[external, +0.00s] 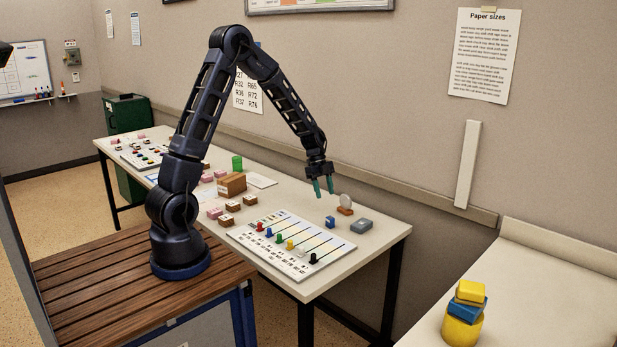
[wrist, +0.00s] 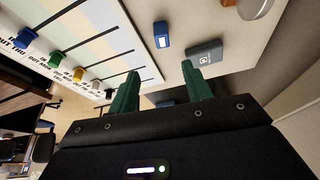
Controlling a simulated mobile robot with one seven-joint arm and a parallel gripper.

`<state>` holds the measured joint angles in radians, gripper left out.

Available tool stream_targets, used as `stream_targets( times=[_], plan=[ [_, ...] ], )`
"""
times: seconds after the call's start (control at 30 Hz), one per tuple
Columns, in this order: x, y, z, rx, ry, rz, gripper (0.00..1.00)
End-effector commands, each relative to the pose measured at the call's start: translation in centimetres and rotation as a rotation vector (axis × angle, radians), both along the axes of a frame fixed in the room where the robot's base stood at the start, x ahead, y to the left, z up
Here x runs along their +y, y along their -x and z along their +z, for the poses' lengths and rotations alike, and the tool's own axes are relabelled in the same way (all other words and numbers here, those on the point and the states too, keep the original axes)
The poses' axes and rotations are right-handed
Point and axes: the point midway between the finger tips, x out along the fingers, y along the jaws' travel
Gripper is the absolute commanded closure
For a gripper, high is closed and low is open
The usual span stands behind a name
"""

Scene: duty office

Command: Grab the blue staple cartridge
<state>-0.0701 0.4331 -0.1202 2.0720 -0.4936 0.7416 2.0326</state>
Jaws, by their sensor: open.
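A small blue block with a white label (external: 330,222), which looks like the blue staple cartridge, sits on the white table just right of the sliding board. In the wrist view the blue block (wrist: 162,35) lies beyond the fingertips, roughly in line with the gap between them. My gripper (external: 323,187) is open and empty, held above the table over the area near the block. In the wrist view its two green fingers (wrist: 160,70) are spread apart, with nothing between them.
A grey box (external: 361,226) lies right of the blue block, and a round grey disc on a brown base (external: 345,204) stands behind it. The board with coloured knobs (external: 290,245) is to the left. Stacked yellow and blue pieces (external: 463,318) stand on the right-hand counter.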

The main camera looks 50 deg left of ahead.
Motion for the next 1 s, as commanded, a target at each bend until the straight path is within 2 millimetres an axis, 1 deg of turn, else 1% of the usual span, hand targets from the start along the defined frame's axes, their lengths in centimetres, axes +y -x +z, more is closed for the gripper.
stream_targets(
  times=[0.03,0.1,0.27,0.37,0.6,0.77,0.87,1.0],
  plan=[
    [-0.1,-0.2,-0.8,0.001,0.006,-0.015,0.51],
    [-0.2,-0.5,-1.3,-0.003,0.013,-0.034,0.51],
    [-0.5,-0.6,-2.2,-0.006,0.016,-0.049,0.51],
    [-0.9,-0.6,-3.0,-0.006,0.016,-0.049,0.51],
    [-2.1,-0.3,-6.2,-0.004,0.017,-0.048,0.51],
    [-2.4,-0.3,-7.2,-0.005,0.015,-0.047,0.51],
    [-2.6,-0.2,-8.4,-0.004,0.016,-0.047,0.51],
    [-2.9,-0.2,-10.3,-0.003,0.015,-0.046,0.51]
  ],
)
